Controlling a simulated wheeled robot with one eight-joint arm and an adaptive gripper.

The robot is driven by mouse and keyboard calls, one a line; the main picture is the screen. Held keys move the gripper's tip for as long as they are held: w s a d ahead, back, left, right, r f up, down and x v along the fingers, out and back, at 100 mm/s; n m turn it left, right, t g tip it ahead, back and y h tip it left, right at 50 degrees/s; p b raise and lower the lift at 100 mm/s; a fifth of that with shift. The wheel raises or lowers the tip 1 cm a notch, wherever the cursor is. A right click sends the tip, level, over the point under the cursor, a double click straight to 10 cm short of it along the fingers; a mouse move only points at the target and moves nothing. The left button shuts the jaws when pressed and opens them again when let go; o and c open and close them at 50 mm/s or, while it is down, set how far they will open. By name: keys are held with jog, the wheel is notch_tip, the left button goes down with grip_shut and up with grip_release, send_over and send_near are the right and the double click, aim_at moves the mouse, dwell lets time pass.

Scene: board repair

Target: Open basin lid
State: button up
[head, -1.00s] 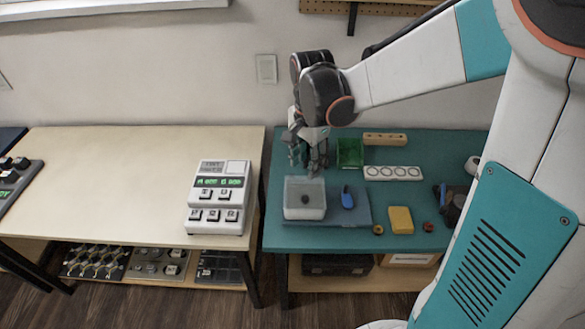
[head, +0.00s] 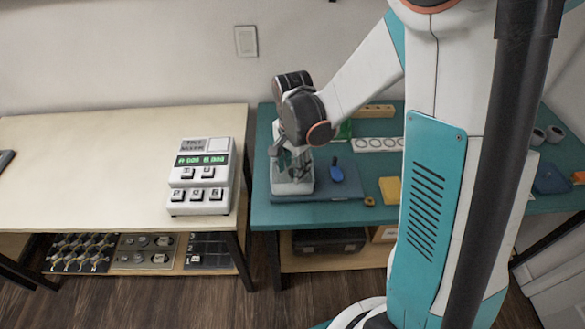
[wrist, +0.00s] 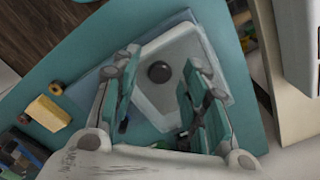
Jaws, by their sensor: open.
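The basin (head: 293,187) is a pale box on a blue mat (head: 345,188) at the left of the teal bench. Its pale lid (wrist: 178,45) with a round dark knob (wrist: 159,72) shows in the wrist view and appears closed. My gripper (wrist: 164,60) is open above the lid, with one finger on each side of the knob and a gap around it. In the head view my gripper (head: 291,165) is low over the basin and hides much of its top. I cannot tell the exact height of the fingertips over the lid.
A blue tool (head: 336,172) lies right of the basin. A yellow sponge (head: 390,188), a white holder with rings (head: 376,144) and a wooden block (head: 375,111) are also on the bench. A white keypad device (head: 202,177) stands on the left wooden table.

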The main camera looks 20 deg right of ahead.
grip_shut()
jog(key=shift+r, duration=0.1)
